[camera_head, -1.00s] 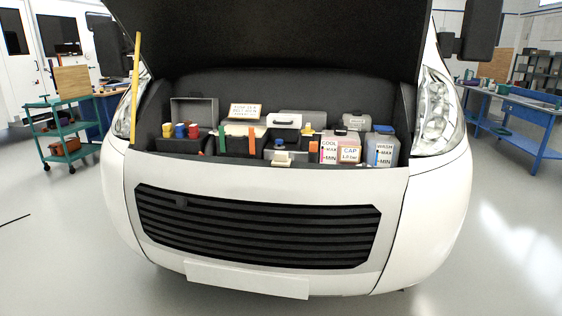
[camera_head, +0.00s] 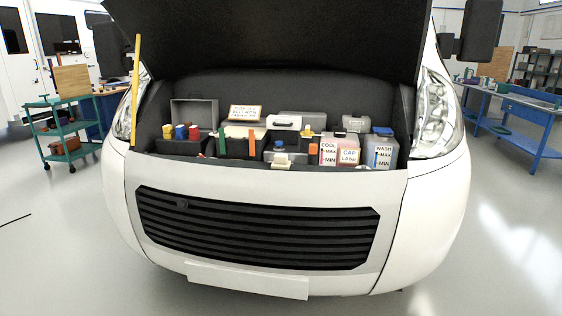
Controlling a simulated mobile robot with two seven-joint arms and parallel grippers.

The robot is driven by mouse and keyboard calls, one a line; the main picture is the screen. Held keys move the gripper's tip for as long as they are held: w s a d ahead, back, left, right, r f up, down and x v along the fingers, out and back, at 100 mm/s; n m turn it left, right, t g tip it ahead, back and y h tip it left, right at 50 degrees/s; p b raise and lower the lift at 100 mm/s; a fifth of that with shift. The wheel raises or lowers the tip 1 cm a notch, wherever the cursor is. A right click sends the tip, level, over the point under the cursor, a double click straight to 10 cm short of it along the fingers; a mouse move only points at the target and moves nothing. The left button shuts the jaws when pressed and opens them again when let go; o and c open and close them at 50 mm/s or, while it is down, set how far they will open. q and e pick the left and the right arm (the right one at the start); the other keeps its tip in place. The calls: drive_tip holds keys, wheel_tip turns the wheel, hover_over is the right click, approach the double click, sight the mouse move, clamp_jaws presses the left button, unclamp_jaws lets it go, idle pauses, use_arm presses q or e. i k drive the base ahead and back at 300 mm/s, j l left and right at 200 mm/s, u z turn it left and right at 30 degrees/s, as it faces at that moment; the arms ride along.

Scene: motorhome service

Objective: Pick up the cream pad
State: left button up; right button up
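A flat cream piece (camera_head: 239,131), which looks like the cream pad, lies in the open front bay of the white motorhome, on or just behind a black box (camera_head: 238,147). A green strip (camera_head: 222,142) and an orange strip (camera_head: 252,142) stand in front of it and hide part of its edge. A smaller cream block (camera_head: 281,159) sits at the bay's front edge below a blue cap; I cannot tell whether it is a pad. Neither of my grippers shows in the head view.
Red, blue and yellow caps (camera_head: 181,131) stand left of the box. Coolant (camera_head: 328,151) and washer (camera_head: 381,152) tanks stand right. The raised hood (camera_head: 275,40) overhangs the bay; a yellow prop (camera_head: 135,90) stands at its left. The floor in front is clear.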

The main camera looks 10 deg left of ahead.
sight(280, 162)
drive_tip(key=j+z, duration=0.15)
drive_tip(key=z, duration=0.85)
drive_tip(key=j+z, duration=0.25)
drive_tip(key=j, duration=0.25)
drive_tip(key=j+z, duration=0.25)
drive_tip(key=j, duration=0.3)
drive_tip(key=j+z, duration=0.25)
drive_tip(key=j, duration=0.25)
drive_tip(key=k+j+z, duration=0.1)
drive_tip(key=j+z, duration=0.15)
drive_tip(key=j, duration=0.25)
drive_tip(key=k+j+z, duration=0.2)
drive_tip(key=j, duration=0.3)
drive_tip(key=i, duration=0.1)
